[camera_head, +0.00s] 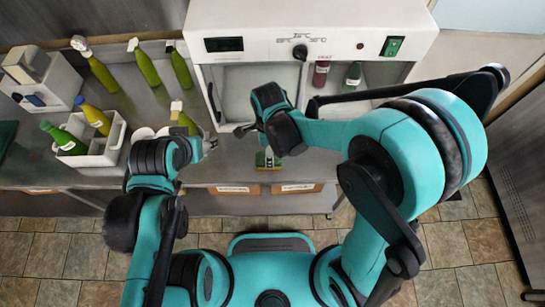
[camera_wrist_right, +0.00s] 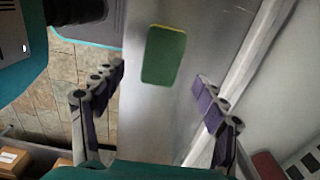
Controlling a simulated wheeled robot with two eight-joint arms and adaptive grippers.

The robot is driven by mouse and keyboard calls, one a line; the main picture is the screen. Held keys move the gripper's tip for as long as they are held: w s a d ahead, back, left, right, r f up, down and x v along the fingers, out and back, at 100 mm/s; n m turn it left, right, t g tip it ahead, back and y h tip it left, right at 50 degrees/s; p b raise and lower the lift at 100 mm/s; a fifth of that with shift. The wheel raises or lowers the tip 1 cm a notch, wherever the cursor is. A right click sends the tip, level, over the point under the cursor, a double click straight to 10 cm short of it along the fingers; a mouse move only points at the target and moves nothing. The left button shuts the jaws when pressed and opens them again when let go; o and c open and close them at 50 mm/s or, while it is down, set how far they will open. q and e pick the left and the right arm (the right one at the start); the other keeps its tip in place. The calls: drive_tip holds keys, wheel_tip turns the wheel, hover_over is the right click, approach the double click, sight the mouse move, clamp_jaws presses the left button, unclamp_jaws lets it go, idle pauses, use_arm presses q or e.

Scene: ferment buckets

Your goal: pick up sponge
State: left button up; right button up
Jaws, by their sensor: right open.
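The sponge (camera_wrist_right: 163,54), green with a thin yellow edge, lies on the grey metal counter (camera_wrist_right: 145,115) in the right wrist view. In the head view it shows small (camera_head: 268,159) near the counter's front edge, partly hidden by my right gripper. My right gripper (camera_head: 258,138) is above the counter close to the sponge. In the right wrist view its purple-padded fingers (camera_wrist_right: 160,80) are spread wide with nothing between them, and the sponge lies beyond the fingertips. My left gripper (camera_head: 208,145) is over the counter left of the sponge; its fingers are too small to judge.
A white incubator (camera_head: 258,22) with an open front stands behind my right gripper, holding a red bottle (camera_head: 320,73) and a green bottle (camera_head: 354,74). Several green bottles (camera_head: 148,68) and white caddies (camera_head: 85,158) stand on the left of the counter.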

wheel_tip(320, 180, down, 7)
drive_tip(key=shift+w+a+r+b, duration=0.15)
drive_tip(key=shift+b, duration=0.85)
drive_tip(key=shift+c, duration=0.3)
drive_tip(key=c, duration=0.7)
drive_tip(key=shift+c, duration=0.4)
drive_tip(key=shift+r, duration=0.1)
drive_tip(key=shift+r, duration=0.55)
drive_tip(key=r, duration=0.1)
drive_tip(key=r+p, duration=0.1)
drive_tip(key=s+d+r+p, duration=0.1)
drive_tip(key=r, duration=0.1)
drive_tip(key=s+d+r, duration=0.2)
drive_tip(key=s+d+r+p, duration=0.1)
drive_tip(key=s+d+r, duration=0.1)
drive_tip(key=s, duration=0.1)
drive_tip(key=s+d+r+p, duration=0.1)
drive_tip(key=s+d, duration=0.1)
drive_tip(key=shift+s+d+r, duration=0.35)
drive_tip(key=shift+s+r, duration=0.05)
